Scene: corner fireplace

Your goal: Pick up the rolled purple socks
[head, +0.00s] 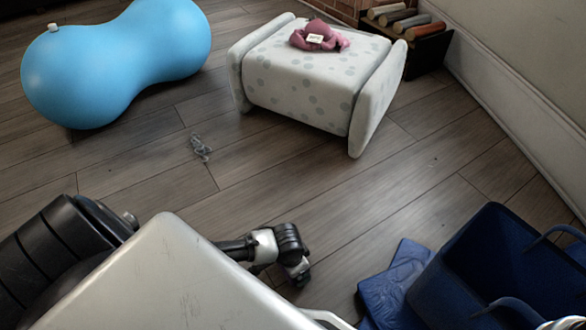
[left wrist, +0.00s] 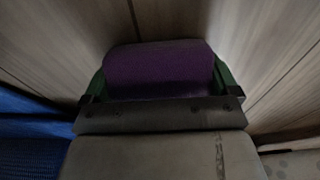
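The rolled purple socks (left wrist: 158,72) show in the left wrist view as a dark purple roll close above or on the wood floor. The green fingers of my left gripper (left wrist: 160,82) stand wide apart, one at each side of the roll, with no gap visible between finger and cloth. I cannot tell whether the roll is off the floor. In the head view my left arm reaches down to a dark wrist (head: 285,255); its fingers and the socks are hidden there. My right gripper is not in view.
A blue bin (head: 470,265) with loop handles and a flat blue item (head: 395,280) lie at lower right. A dotted stool (head: 300,90) carries a pink-purple bundle (head: 322,38) with a white label. A blue peanut ball (head: 115,65) sits upper left. Middle floor is mostly clear.

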